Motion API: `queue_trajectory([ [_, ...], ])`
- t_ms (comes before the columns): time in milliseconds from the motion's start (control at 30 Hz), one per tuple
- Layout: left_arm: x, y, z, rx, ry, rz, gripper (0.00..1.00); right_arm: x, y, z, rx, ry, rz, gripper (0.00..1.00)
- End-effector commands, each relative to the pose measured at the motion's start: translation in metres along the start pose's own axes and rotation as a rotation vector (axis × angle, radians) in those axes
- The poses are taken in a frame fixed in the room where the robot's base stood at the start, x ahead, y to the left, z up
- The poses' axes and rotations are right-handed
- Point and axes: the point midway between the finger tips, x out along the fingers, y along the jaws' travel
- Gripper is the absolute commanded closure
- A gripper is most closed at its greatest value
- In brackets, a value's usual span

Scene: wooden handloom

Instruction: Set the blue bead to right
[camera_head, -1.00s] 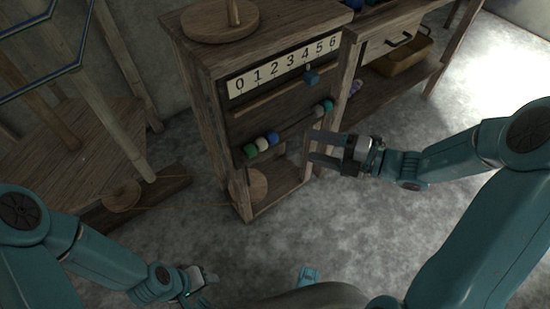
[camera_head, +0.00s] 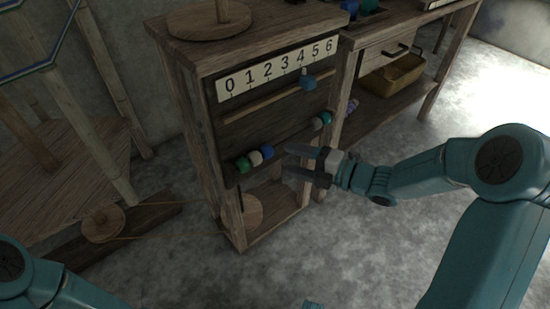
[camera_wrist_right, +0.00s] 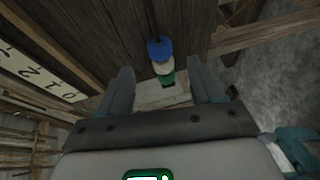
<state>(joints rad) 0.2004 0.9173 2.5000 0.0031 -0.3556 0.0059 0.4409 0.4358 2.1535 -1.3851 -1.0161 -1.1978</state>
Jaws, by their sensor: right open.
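The blue bead (camera_head: 267,152) is on a rod low on the front of the wooden cabinet, at the right end of a left group with a white bead (camera_head: 255,158) and a green bead (camera_head: 242,165). My right gripper (camera_head: 287,162) is open and empty, just right of the blue bead and apart from it. My left gripper is out of view; only part of my left arm shows.
More beads, one teal (camera_head: 326,118), sit at the rod's right end. Above is a number strip (camera_head: 280,68) marked 0 to 6 with a blue slider block (camera_head: 308,82) on a rail. A basket (camera_head: 392,76) stands on the shelf at right. Open floor lies in front.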

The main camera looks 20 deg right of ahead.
Motion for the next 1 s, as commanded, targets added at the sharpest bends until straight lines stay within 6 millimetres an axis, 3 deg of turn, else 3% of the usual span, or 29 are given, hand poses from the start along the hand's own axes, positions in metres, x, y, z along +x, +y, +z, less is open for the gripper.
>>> queue_trajectory([
  [100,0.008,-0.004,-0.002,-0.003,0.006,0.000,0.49,0.028,-0.003,-0.002,-0.001,0.005,0.001,0.34],
  [300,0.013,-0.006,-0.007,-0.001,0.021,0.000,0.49,0.054,-0.001,-0.001,0.000,0.002,0.000,0.34],
  [667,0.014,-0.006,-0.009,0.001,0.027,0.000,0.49,0.062,0.000,-0.001,0.001,0.000,0.000,0.34],
  [700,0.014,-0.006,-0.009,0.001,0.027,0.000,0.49,0.062,0.000,-0.001,0.001,0.000,0.000,0.38],
  [900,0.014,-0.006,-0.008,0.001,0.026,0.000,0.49,0.062,0.000,-0.001,0.001,0.000,0.000,1.00],
  [1000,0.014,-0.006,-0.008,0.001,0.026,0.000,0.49,0.061,0.000,0.000,0.001,0.000,0.000,1.00],
])
